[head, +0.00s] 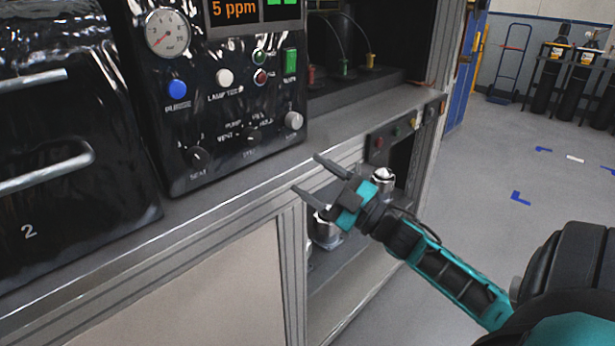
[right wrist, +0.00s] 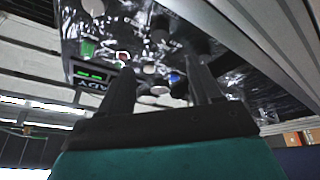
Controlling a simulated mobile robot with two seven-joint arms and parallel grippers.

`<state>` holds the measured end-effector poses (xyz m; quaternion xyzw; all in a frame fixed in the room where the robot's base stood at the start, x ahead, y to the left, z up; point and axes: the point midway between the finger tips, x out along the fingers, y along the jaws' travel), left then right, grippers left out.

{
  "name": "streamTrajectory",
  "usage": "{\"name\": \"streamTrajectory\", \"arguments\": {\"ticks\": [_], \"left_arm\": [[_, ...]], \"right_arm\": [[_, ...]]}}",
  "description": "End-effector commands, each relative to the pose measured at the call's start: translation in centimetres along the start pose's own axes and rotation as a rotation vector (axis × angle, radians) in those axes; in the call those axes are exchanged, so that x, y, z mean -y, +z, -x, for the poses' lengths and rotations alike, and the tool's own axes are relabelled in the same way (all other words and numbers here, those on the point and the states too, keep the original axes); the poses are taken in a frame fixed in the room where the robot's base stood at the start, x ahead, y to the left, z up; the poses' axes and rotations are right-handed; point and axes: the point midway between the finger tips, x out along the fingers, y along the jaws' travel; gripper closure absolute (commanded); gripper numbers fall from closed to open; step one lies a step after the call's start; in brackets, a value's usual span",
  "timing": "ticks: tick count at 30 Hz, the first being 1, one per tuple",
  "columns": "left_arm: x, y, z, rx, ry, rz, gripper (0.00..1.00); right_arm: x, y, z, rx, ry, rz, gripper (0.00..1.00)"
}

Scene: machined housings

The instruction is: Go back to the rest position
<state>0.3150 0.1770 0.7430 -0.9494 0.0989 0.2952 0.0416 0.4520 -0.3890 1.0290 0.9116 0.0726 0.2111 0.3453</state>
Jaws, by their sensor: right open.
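My right gripper (head: 310,174) is open and empty in the head view. It is in front of the bench's front edge, below and to the right of the black control panel (head: 220,115). Its two fingers point up and left toward the panel, with nothing between them. In the right wrist view the open fingers (right wrist: 160,88) point toward the panel's knobs and buttons. The teal and black right arm reaches in from the lower right. My left gripper is not in view.
The grey bench ledge (head: 225,205) runs below the panel and a black cabinet with handles (head: 70,150). Metal housings (head: 326,230) stand on a shelf behind the gripper. Open floor (head: 500,170) lies to the right, with a blue hand truck (head: 512,65) and dark cylinders (head: 548,85) at the back.

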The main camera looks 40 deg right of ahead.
Motion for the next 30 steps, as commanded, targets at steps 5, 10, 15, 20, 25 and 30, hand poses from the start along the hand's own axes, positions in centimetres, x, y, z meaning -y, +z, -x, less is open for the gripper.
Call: {"name": "streamTrajectory", "arguments": {"ticks": [5, 10, 15, 20, 25, 30], "left_arm": [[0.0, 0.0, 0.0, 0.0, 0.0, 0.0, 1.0], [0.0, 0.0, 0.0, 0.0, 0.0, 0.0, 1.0], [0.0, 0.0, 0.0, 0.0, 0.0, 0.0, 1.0], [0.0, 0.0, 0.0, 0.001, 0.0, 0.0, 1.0], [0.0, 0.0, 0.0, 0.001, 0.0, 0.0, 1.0], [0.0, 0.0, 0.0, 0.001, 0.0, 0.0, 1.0]], "right_arm": [[0.0, 0.0, 0.0, 0.0, 0.0, 0.0, 0.36], [1.0, 0.5, 0.3, 0.027, 0.001, -0.024, 0.36], [7.8, 3.4, 3.0, 0.23, -0.007, -0.18, 0.36], [18.6, 5.0, 7.8, 0.525, -0.068, -0.398, 0.36], [28.3, 3.4, 12.7, 0.773, -0.175, -0.582, 0.36], [33.5, 1.1, 15.4, 0.902, -0.258, -0.684, 0.36]]}}
